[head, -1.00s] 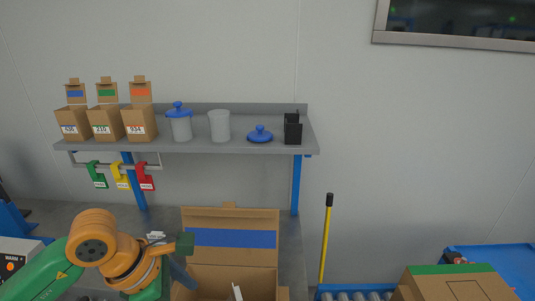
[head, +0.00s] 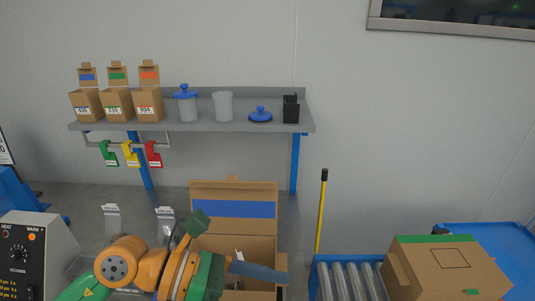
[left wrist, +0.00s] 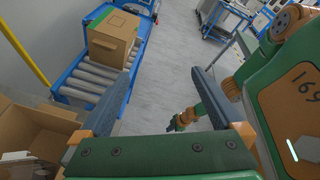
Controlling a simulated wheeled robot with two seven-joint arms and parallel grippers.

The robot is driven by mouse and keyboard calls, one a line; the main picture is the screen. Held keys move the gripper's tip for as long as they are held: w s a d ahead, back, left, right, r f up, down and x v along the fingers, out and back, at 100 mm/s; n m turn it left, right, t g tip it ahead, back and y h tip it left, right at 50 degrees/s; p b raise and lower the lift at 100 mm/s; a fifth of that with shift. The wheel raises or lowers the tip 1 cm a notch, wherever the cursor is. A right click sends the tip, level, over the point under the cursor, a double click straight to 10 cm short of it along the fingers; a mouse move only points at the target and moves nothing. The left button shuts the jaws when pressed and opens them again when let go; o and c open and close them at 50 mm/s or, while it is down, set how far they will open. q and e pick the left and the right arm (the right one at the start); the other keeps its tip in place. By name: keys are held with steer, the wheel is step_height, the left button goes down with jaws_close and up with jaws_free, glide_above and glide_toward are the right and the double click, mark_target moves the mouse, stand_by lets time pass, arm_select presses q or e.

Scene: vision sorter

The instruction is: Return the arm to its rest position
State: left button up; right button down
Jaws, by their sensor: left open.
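My left gripper (head: 245,268) is at the lower middle of the head view, in front of the open cardboard box (head: 235,189) with a blue band on its raised flap. One blue-grey finger points right across the box's front. In the left wrist view, the two fingers of this gripper (left wrist: 161,73) stand wide apart with nothing between them. My right arm (left wrist: 190,117) shows in the left wrist view, behind the right finger. Its end is small and partly hidden, so its jaw state is unclear.
A roller conveyor (head: 345,280) carries a carton (head: 440,270) at right. A shelf (head: 225,126) on the wall holds small boxes and jars. A control box (head: 35,255) stands at lower left. Grey floor (left wrist: 165,45) is clear in the left wrist view.

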arm_select(q)
step_height(320, 180, up, 9)
steer(key=d+n+t+h, duration=0.2)
steer(key=n+t+h, duration=0.1)
steer(key=n+h, duration=0.35)
steer(key=w+a+r+n+t, duration=0.3)
steer(key=w+a+n+t, duration=0.15)
steer(key=n+t, duration=0.45)
steer(key=w+a+f+n+t+y, duration=0.3)
steer(key=w+a+n+t+y, duration=0.3)
steer(key=n+t+y, duration=0.5)
steer(key=w+a+f+n+g+y, duration=0.1)
steer(key=a+f+n+g+y, duration=0.25)
steer(key=f+n, duration=0.35)
steer(key=w+a+f+n+g+y, duration=0.1)
steer(key=a+f+n+g+y, duration=0.1)
steer(key=a+f+n+y, duration=0.45)
steer(key=s+f+n+g, duration=0.7)
steer(key=s+f+g, duration=0.7)
steer(key=s+f, duration=0.85)
step_height(320, 180, down, 25)
steer(key=s+g+b, duration=0.1)
steer(key=s+b, duration=0.1)
steer(key=b, duration=0.5)
steer(key=s+a+f+g+b, duration=0.1)
steer(key=s+f+b, duration=0.2)
steer(key=s+f, duration=0.7)
steer(key=shift+a+f, duration=0.25)
steer(key=shift+f, duration=0.3)
